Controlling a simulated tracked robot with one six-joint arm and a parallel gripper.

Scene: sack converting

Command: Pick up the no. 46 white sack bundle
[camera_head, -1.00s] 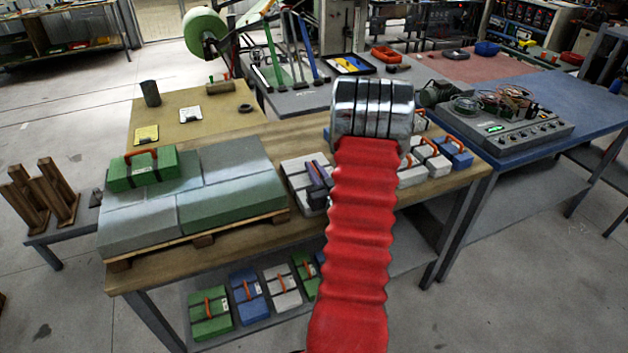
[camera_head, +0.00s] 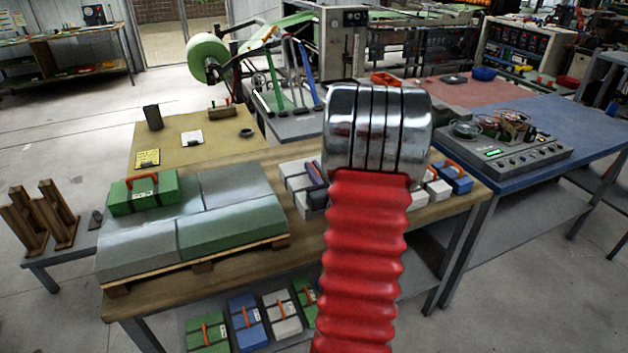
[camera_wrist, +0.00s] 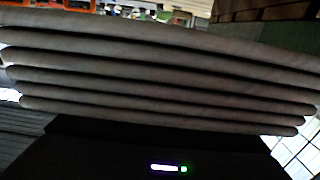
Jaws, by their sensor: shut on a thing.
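A thick sack bundle (camera_wrist: 160,75) fills most of the wrist view. Its several folded layers look pale grey and lie stacked right in front of the dark body of my gripper (camera_wrist: 160,145). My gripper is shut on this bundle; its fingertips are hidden. No number is readable, so I cannot tell from print that it is no. 46. In the head view my chrome wrist and red sleeve hide the gripper and the held bundle. White bundles stay on the bench to the left (camera_head: 297,180) and right (camera_head: 437,190) of my arm.
A pallet of grey-green sacks (camera_head: 230,235) with a green bundle (camera_head: 143,192) on top stands on the bench's left. A blue bundle (camera_head: 455,178) sits at its right end. Several bundles lie on the shelf below. A control box (camera_head: 515,155) stands on the blue table.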

